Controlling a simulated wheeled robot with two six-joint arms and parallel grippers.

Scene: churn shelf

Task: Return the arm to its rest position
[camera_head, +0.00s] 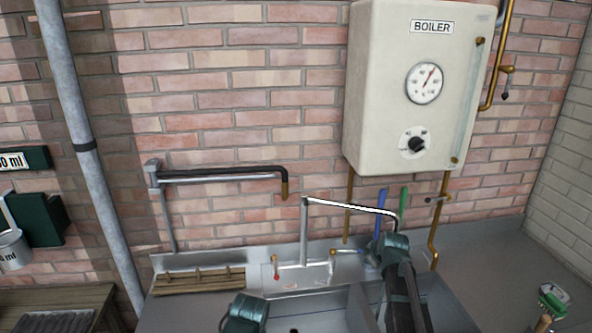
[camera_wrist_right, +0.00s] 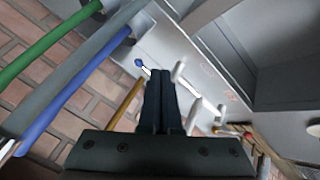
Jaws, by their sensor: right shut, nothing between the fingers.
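My right arm (camera_head: 400,285) reaches up from the bottom over the right part of the sink in the head view. Its fingers are hidden there behind the arm. In the right wrist view my right gripper (camera_wrist_right: 160,75) is shut, with its fingers together and nothing between them. It points toward the tap area and sink back edge, apart from the long handles at left. A teal part of my left arm (camera_head: 243,314) shows at the bottom of the head view. My left gripper is not visible.
A blue handle (camera_head: 381,212) and a green handle (camera_head: 403,208) stand near my right arm. The tap (camera_head: 304,225) rises behind the sink (camera_head: 340,300). The boiler (camera_head: 420,90) hangs above, with brass pipes below. A wooden rack (camera_head: 200,280) lies left.

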